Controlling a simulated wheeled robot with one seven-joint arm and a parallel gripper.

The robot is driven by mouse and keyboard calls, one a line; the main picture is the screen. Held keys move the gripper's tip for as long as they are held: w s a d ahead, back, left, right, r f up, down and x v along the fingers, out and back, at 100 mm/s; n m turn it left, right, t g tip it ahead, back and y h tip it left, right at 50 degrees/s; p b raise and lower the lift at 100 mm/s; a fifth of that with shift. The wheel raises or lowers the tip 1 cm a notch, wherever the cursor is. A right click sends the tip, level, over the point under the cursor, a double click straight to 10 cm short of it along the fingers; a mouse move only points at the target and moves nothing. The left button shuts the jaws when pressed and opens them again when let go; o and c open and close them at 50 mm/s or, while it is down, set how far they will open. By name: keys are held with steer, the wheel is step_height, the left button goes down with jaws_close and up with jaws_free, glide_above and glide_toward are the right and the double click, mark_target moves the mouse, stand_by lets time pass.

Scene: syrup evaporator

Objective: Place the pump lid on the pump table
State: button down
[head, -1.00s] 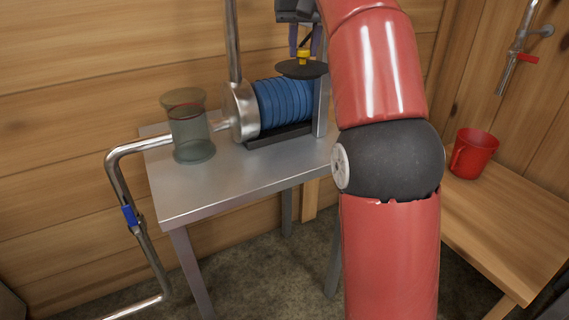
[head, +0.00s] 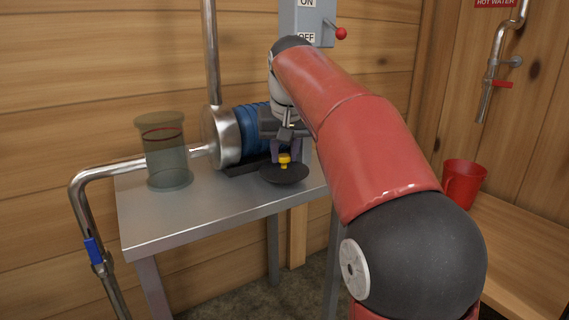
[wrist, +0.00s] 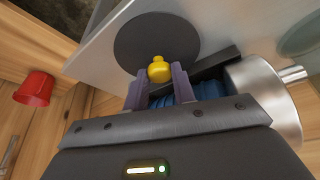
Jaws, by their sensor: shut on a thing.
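The pump lid (head: 284,174) is a dark round disc with a yellow knob. My gripper (head: 286,157) is shut on the knob, and the lid is over the front right part of the metal pump table (head: 215,220), in front of the blue pump. I cannot tell whether the lid touches the tabletop or hangs just above it. In the wrist view the lid (wrist: 150,45) lies in front of the purple fingers (wrist: 158,85), with the yellow knob between them and the table (wrist: 205,20) behind.
A clear glass cylinder (head: 166,152) stands at the table's left, joined to a metal pipe with a blue valve handle (head: 93,250). The pump (head: 222,137) stands at the back. A red cup (head: 462,183) is on the wooden bench at right. The table's front left is bare.

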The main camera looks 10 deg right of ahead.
steer(key=shift+f, duration=0.6)
steer(key=c, duration=1.1)
jaws_free()
steer(key=shift+f, duration=0.15)
steer(key=shift+c, duration=0.2)
steer(key=shift+r, duration=0.25)
steer(key=p+v, duration=0.3)
steer(key=v, duration=0.8)
steer(key=shift+s+r+p, duration=0.15)
steer(key=shift+r+p, duration=0.15)
steer(key=shift+r, duration=0.1)
